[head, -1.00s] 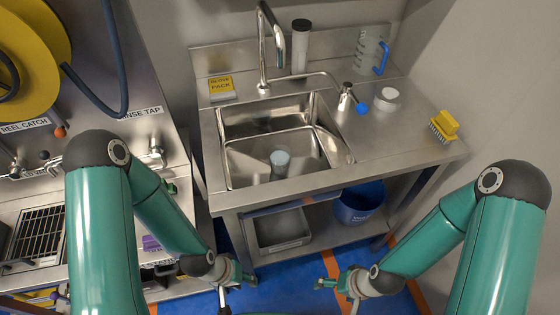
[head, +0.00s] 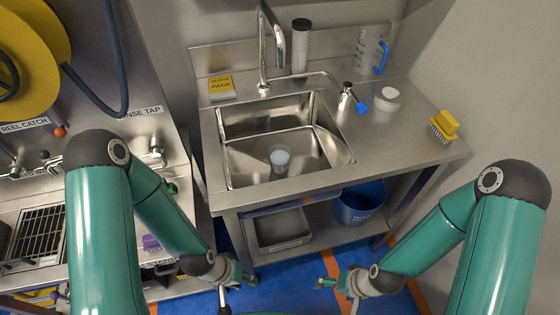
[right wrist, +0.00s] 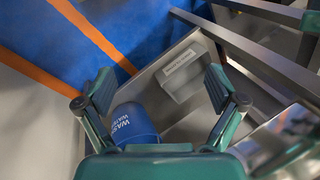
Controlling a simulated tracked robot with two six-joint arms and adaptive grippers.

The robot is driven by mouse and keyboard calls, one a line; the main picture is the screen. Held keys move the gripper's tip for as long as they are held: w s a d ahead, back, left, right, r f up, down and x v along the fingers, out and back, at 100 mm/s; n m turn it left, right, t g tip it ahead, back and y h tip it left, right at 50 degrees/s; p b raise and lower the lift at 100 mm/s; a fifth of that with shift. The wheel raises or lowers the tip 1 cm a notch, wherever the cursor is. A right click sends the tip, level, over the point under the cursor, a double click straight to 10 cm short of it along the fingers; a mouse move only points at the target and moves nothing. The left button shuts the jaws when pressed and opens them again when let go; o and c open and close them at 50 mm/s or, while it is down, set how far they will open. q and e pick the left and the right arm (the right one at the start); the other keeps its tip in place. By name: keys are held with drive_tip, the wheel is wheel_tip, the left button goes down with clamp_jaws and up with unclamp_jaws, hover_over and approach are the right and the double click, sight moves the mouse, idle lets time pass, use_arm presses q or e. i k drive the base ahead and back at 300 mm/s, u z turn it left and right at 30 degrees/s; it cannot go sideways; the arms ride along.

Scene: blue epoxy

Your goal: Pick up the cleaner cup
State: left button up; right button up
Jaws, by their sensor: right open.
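A small pale translucent cup-like thing (head: 280,158) stands low in the sink basin; I cannot tell for sure whether it is the cleaner cup. A short white round tub (head: 387,98) stands on the counter right of the tap. My left gripper (head: 234,288) is low in front of the bench, away from both; its jaws are too small to read. My right gripper (head: 338,292) is also low in front of the bench. In the right wrist view its fingers (right wrist: 162,90) are spread with nothing between them.
The steel sink bench (head: 400,150) has a tall tap (head: 264,45), a clear jug (head: 366,52), a yellow brush (head: 444,125) and a yellow pack (head: 221,86). Below are a blue bin (head: 358,204) and a grey tray (head: 281,232). A second bench stands at left.

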sight(279, 154)
drive_tip(key=u, duration=1.35)
drive_tip(key=i, duration=0.1)
drive_tip(key=z, duration=2.75)
drive_tip(key=k, duration=1)
drive_tip(key=u, duration=0.3)
drive_tip(key=i, duration=1.35)
drive_tip(key=z, duration=0.05)
